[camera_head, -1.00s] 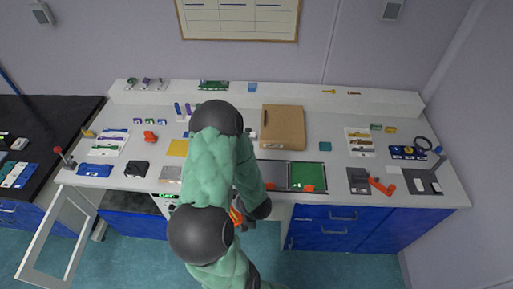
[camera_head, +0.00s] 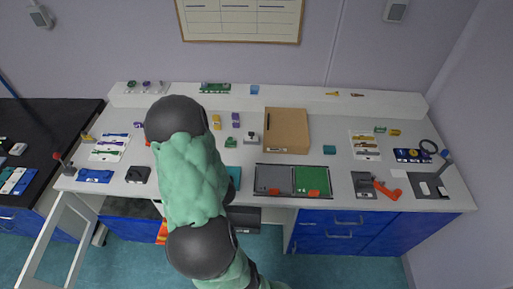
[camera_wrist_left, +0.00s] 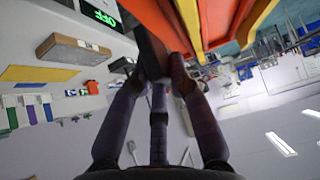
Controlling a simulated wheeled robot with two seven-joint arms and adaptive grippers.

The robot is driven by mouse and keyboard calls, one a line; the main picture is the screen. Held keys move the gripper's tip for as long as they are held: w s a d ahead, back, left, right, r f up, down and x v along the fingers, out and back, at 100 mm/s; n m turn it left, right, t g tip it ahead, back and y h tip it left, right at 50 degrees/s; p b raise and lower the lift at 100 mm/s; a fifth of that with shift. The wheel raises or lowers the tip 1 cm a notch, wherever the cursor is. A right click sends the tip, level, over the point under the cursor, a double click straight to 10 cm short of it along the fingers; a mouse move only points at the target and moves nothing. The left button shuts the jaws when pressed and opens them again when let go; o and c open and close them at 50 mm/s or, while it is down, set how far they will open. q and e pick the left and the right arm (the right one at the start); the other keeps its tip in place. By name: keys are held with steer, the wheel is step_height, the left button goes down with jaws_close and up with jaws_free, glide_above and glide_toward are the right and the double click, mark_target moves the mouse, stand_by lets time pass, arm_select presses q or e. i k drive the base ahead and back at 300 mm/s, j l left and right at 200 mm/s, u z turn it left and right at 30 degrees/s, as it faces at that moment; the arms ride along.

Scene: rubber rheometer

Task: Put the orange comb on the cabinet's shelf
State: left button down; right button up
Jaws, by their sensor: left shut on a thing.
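The orange comb (camera_wrist_left: 232,32) fills the upper middle of the left wrist view, with red-orange and yellow faces. My left gripper (camera_wrist_left: 165,62) is shut on it. In the head view a small orange part of the comb (camera_head: 162,232) shows left of my arm, below the bench front; my arm hides the rest and the gripper. My right gripper is not in view.
The benchtop (camera_head: 330,208) above holds a cardboard box (camera_head: 286,130), a grey and green tray (camera_head: 292,181) and several small items. Blue drawers (camera_head: 340,228) are at right. A dark side bench (camera_head: 40,130) stands at far left.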

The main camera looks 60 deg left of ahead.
mark_target(142, 200)
steer(key=j, duration=2.05)
